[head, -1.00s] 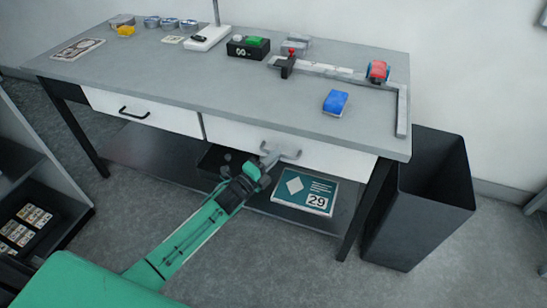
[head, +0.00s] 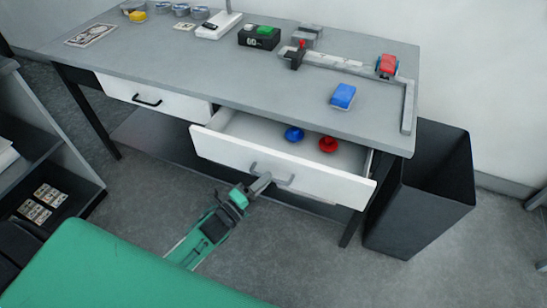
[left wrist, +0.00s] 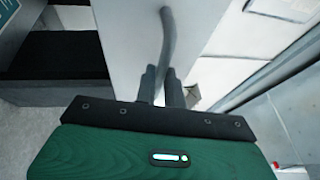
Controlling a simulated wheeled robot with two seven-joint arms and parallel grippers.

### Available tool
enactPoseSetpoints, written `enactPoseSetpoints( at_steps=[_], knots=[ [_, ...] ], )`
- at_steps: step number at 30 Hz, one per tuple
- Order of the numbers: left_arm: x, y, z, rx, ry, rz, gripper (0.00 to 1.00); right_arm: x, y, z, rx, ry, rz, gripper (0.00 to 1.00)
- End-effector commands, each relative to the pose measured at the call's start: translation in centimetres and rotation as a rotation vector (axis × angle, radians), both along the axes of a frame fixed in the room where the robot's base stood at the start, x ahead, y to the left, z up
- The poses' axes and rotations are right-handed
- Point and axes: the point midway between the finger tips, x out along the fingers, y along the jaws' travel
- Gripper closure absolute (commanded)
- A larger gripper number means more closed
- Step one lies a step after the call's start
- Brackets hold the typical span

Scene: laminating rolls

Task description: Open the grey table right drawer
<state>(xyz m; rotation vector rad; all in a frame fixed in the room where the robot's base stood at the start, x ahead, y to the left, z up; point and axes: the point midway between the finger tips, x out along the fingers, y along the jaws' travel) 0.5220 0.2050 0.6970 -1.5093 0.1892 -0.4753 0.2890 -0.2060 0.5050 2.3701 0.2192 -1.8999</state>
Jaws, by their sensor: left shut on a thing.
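The grey table (head: 215,75) has two white drawers. Its right drawer (head: 225,148) stands pulled out, with a blue round object (head: 294,134) and a red round object (head: 328,144) inside. My left gripper (head: 261,183) is at the grey handle (head: 287,181) on the front of this drawer, shut on it. In the left wrist view the fingers (left wrist: 161,86) are around the lower part of the curved handle (left wrist: 168,40). The left drawer (head: 160,101), with a black handle, is closed. My right gripper is not in view.
A black bin (head: 425,190) stands right of the table. A dark shelf unit (head: 45,160) is at the left. On the tabletop are a blue block (head: 343,96), a red-and-blue item (head: 387,66), a black box (head: 259,38) and several tins. Grey floor is clear before the drawer.

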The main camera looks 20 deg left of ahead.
Motion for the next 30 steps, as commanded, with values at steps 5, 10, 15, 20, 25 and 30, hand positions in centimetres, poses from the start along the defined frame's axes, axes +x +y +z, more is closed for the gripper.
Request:
enactPoseSetpoints(
  at_steps=[5,10,15,20,25,30],
  knots=[
    [-5.3,0.2,0.1,-0.001,0.007,0.002,1.00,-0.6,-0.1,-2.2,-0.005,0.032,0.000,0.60],
    [-9.7,0.3,0.1,-0.001,0.007,0.002,1.00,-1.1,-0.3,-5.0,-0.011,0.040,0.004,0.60],
    [-13.3,0.5,0.0,-0.001,0.004,0.002,1.00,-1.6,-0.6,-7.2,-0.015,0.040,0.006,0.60],
    [-15.8,0.5,0.0,-0.001,0.004,0.001,1.00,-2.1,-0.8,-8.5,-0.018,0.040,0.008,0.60],
    [-17.3,0.6,0.0,0.001,0.002,0.001,1.00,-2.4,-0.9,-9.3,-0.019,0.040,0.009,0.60],
    [-17.9,0.6,-0.1,0.001,0.001,0.001,1.00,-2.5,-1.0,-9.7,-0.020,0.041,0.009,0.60]
  ],
)
